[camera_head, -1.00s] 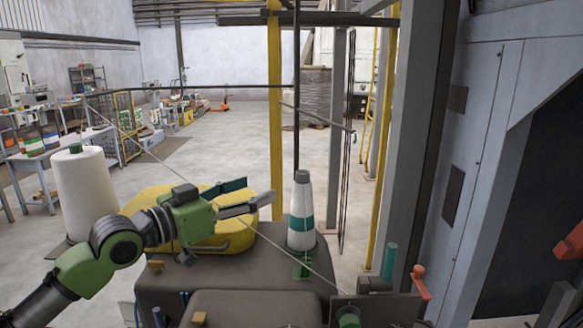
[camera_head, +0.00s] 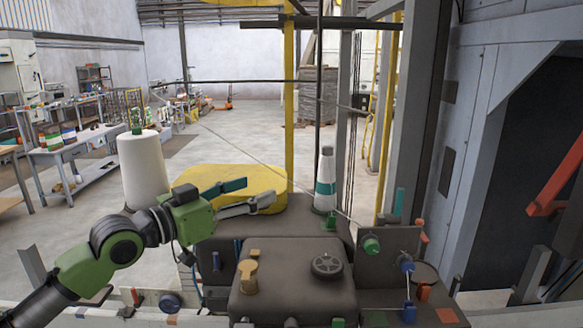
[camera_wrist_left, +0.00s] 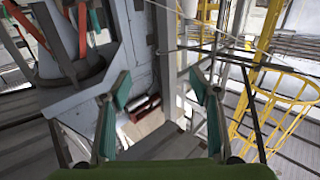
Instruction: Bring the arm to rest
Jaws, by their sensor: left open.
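My left arm comes in from the lower left in the head view. Its green gripper (camera_head: 250,194) is open and empty, with one teal finger and one grey finger parted. It appears in front of a yellow rounded block (camera_head: 190,178) and left of a white and teal cone (camera_head: 325,182). In the left wrist view the two teal-lined fingers (camera_wrist_left: 160,88) stand apart with nothing between them. Below them are grey machine parts and slatted flooring. My right gripper is not in view.
A dark machine top (camera_head: 290,290) with a black handwheel (camera_head: 327,266) lies in front. A white roll (camera_head: 143,168) stands left. A yellow post (camera_head: 289,110) rises behind, and a grey housing (camera_head: 485,110) bounds the right. Open floor (camera_head: 240,130) lies beyond.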

